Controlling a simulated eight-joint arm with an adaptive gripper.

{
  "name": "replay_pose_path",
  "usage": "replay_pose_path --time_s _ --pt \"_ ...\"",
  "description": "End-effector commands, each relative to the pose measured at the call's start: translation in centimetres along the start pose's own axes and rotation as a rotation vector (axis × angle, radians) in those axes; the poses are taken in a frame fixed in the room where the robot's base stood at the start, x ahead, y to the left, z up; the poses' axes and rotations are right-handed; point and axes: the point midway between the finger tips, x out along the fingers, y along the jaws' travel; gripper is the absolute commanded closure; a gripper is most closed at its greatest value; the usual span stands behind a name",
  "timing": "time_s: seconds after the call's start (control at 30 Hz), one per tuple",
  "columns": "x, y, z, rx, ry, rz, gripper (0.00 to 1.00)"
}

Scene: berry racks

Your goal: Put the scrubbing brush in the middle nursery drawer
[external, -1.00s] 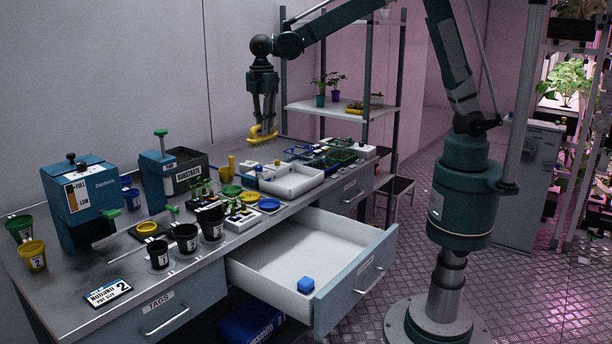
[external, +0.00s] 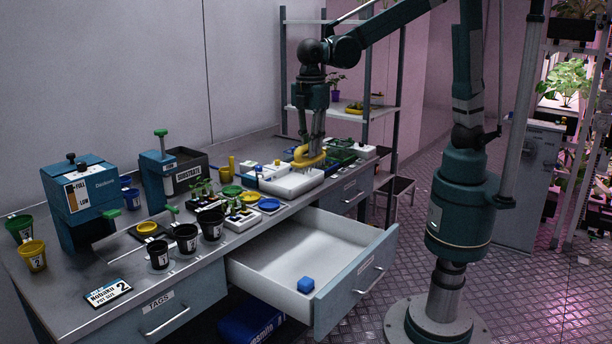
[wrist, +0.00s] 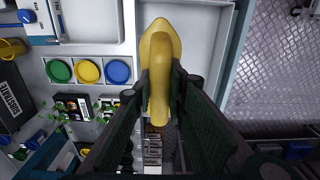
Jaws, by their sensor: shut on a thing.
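The middle drawer (external: 345,290) is pulled well out from the bench front. It holds a small blue block (external: 306,285) and is otherwise bare.
The white tray (external: 292,188) stands at the bench edge behind the drawer. Pots, plant trays and a blue dispenser (external: 85,195) crowd the bench. The TAGS drawer (external: 168,312) and the right-hand drawer (external: 350,196) are shut. A shelf (external: 345,112) stands behind my gripper.

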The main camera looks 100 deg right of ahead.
Motion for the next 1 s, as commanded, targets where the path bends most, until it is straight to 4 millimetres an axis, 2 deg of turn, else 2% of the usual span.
replay_pose_path --time_s 0.03,0.2,0.6,0.87,1.0 --pt "0.4 -1.5 -0.1 -0.002 0.000 0.000 0.99" --pt "0.7 -5.3 -0.1 0.004 0.000 0.000 0.99" --pt "1.4 -10.7 0.4 0.013 0.000 -0.001 0.99" --pt "4.8 -10.4 0.3 0.015 0.000 -0.001 0.99" --pt "7.1 -10.3 0.3 0.015 0.000 -0.001 0.99"
